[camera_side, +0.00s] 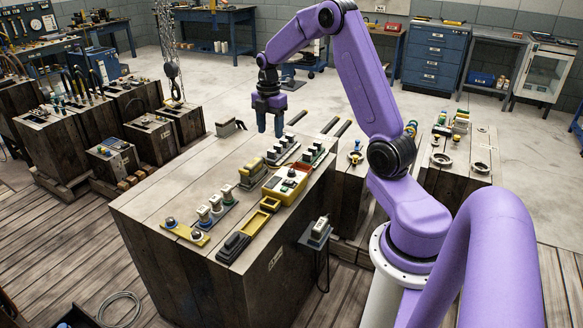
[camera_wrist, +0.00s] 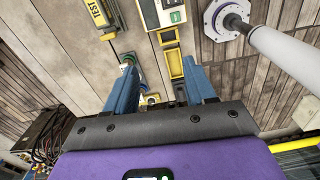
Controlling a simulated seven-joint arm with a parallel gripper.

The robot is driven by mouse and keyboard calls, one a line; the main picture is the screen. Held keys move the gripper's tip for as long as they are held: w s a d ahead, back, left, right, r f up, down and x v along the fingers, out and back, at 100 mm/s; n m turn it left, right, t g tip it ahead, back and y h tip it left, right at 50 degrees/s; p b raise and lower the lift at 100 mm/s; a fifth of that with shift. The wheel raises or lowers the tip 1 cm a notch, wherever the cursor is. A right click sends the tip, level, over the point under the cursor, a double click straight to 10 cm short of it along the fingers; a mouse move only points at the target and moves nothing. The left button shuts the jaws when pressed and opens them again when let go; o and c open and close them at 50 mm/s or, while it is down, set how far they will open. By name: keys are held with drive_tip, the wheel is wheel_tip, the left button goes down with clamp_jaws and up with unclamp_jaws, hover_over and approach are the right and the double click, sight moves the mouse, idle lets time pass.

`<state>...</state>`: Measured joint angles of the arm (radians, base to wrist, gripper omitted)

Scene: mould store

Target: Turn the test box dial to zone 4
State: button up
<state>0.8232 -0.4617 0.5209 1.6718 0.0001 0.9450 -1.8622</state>
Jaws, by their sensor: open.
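A yellow box (camera_side: 286,184) with a pale face and a small dark and red knob lies on the wooden block top in the side view. Its dial setting is too small to read. In the wrist view a yellow box with a green-and-white panel (camera_wrist: 170,14) is cut off by the top edge. A yellow piece lettered TEST (camera_wrist: 97,12) lies left of it. My gripper (camera_side: 270,132) is open and empty, above the far part of the block and clear of the yellow box. Its two blue fingers (camera_wrist: 160,70) stand apart in the wrist view.
Two yellow trays (camera_side: 270,204) sit beside the yellow box. A row of knobbed parts (camera_side: 216,203) stands to the left, with a dark oblong piece (camera_side: 233,247) at the front edge. Several connector pieces (camera_side: 283,149) lie behind the box. The block's left top is mostly bare.

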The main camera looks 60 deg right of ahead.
hover_over(292, 171)
wheel_tip(292, 171, down, 2)
drive_tip(key=shift+n, duration=0.4)
wheel_tip(292, 171, down, 18)
drive_tip(key=shift+w+d+r, duration=0.1)
drive_tip(key=shift+w, duration=0.05)
clamp_jaws()
